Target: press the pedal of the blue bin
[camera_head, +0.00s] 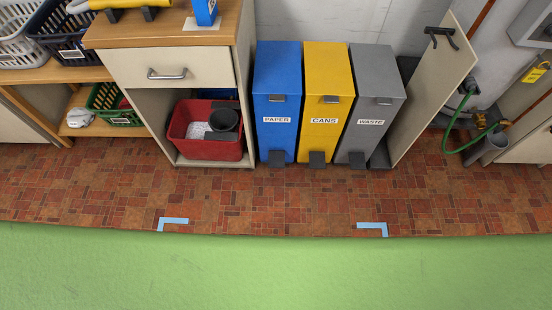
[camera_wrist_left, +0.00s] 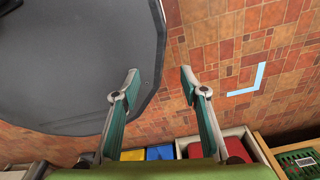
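The blue bin (camera_head: 277,95) stands upright, labelled PAPER, at the left of a row of three bins. Its lid looks shut. Its dark pedal (camera_head: 277,157) sticks out at the foot of its front, just above the brick-patterned floor. A bit of the blue bin (camera_wrist_left: 160,152) shows at the bottom of the left wrist view, beyond the fingers; its pedal cannot be made out there. My left gripper (camera_wrist_left: 160,76) is open and empty, its fingers apart over the floor, away from the bin. Neither gripper shows in the head view, and my right gripper is in no view.
The yellow CANS bin (camera_head: 326,95) and grey WASTE bin (camera_head: 373,100) stand close on the right. A cabinet (camera_head: 160,110) with a red crate (camera_head: 180,140) is on the left. An open panel (camera_head: 432,90) flanks the grey bin. The floor (camera_head: 270,195) before the bins is clear.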

